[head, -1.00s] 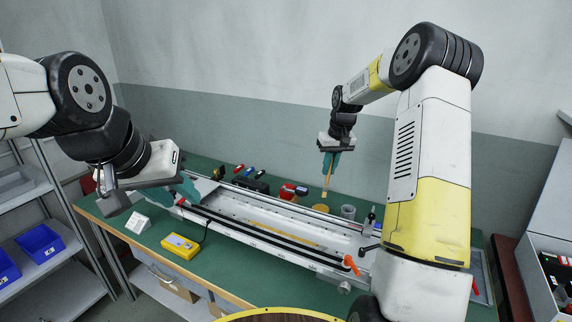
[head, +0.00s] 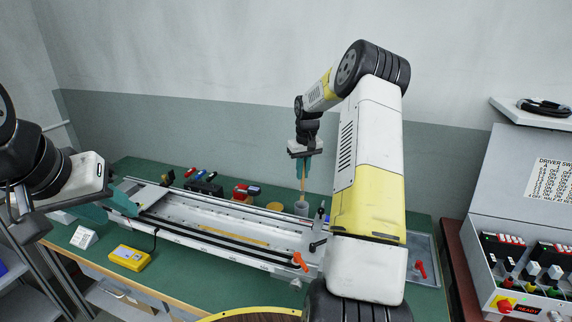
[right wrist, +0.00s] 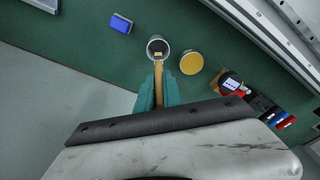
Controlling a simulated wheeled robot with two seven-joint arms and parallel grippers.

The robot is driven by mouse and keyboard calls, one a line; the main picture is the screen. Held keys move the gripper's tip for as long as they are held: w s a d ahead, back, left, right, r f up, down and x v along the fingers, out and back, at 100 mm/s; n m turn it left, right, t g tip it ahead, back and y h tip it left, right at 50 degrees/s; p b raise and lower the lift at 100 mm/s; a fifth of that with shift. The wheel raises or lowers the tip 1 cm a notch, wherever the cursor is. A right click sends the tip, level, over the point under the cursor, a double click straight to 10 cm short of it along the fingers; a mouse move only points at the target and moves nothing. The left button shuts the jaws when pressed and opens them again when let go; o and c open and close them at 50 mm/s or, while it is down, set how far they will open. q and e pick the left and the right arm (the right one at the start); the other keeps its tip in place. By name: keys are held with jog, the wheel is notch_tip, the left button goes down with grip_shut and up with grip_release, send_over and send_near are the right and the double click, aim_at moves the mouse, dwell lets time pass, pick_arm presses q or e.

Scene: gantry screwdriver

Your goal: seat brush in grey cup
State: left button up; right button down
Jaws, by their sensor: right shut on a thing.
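The brush (head: 303,184), a slim tan-handled stick, hangs upright from my right gripper (head: 302,176), whose teal fingers are shut on it. The grey cup (head: 301,209) stands on the green bench straight below the brush. In the right wrist view the brush (right wrist: 158,78) runs from between the fingers (right wrist: 158,88) to the mouth of the cup (right wrist: 151,47), overlapping its near rim. Whether its tip is inside the cup or just above it, I cannot tell. My left gripper (head: 106,205) is at the left over the bench; its finger gap is unclear.
A long metal gantry rail (head: 185,234) with an orange handle (head: 299,261) lies in front of the cup. A yellow round tin (right wrist: 191,63) and a blue box (right wrist: 121,23) flank the cup. A yellow pendant (head: 130,258) lies front left. A switch panel stands at right.

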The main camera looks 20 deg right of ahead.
aim_at(302, 189)
jog(key=shift+f, duration=4.15)
jog(key=c, duration=1.4)
grip_release()
jog(key=shift+r, duration=0.1)
